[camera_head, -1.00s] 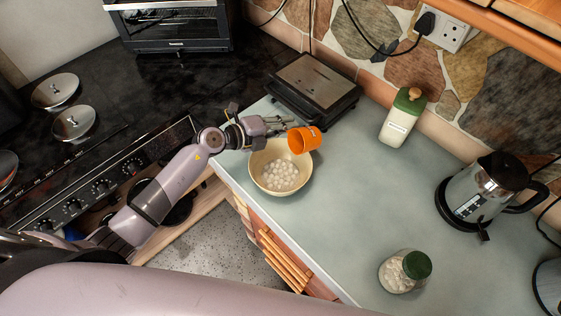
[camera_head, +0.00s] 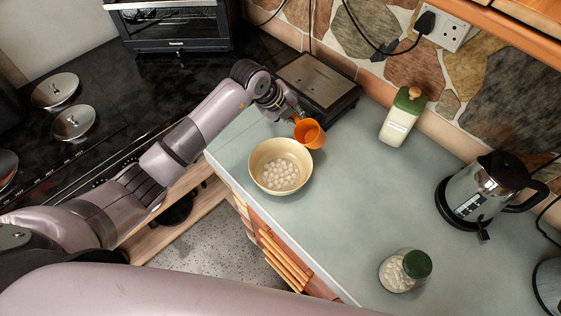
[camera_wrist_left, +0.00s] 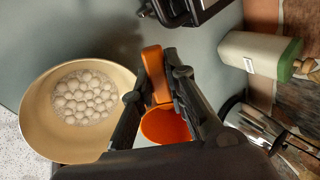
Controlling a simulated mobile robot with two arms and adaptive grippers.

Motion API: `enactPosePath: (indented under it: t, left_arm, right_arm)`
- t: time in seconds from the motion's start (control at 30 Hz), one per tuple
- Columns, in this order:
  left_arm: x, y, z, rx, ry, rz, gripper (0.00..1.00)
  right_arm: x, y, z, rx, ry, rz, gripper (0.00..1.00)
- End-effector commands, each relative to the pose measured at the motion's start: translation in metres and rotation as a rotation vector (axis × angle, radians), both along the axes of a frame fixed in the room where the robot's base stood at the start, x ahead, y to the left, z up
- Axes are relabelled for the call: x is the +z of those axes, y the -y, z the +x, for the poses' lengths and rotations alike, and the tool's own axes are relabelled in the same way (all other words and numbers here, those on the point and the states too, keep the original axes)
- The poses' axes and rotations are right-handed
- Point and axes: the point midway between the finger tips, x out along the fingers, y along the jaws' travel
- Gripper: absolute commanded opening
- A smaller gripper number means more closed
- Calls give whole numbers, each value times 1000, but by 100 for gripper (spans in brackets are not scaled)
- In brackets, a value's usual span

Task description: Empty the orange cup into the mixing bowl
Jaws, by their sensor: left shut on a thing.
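The orange cup (camera_head: 309,133) is just beyond the bowl's upper right rim in the head view, close to the counter. Its mouth faces up toward the head camera, and the inside that shows looks empty. My left gripper (camera_head: 297,116) is shut on the cup. In the left wrist view the two fingers (camera_wrist_left: 158,95) pinch the cup's orange handle (camera_wrist_left: 156,72), with the red-orange inside (camera_wrist_left: 165,126) below. The cream mixing bowl (camera_head: 263,163) stands on the counter and holds many white balls; it also shows in the left wrist view (camera_wrist_left: 38,125). My right gripper is not in view.
A black grill (camera_head: 311,84) stands behind the cup. A green-lidded bottle (camera_head: 401,118) is to the right, a kettle (camera_head: 474,192) farther right, and a green-lidded jar (camera_head: 403,270) at the front. The counter (camera_head: 370,195) right of the bowl is clear.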

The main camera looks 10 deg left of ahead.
Motion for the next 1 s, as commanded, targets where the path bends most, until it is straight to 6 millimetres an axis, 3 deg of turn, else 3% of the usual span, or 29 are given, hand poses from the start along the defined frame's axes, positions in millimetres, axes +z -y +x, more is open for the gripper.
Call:
enactPosePath:
  t: [0.07,0.47,1.0]
  left_arm:
    - [5,6,6,-1,-33,36,0]
    - [-6,25,24,-1,-205,215,0]
    - [-42,41,38,-2,-353,366,0]
  right_arm:
    - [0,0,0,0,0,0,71]
    - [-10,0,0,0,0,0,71]
    - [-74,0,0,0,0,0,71]
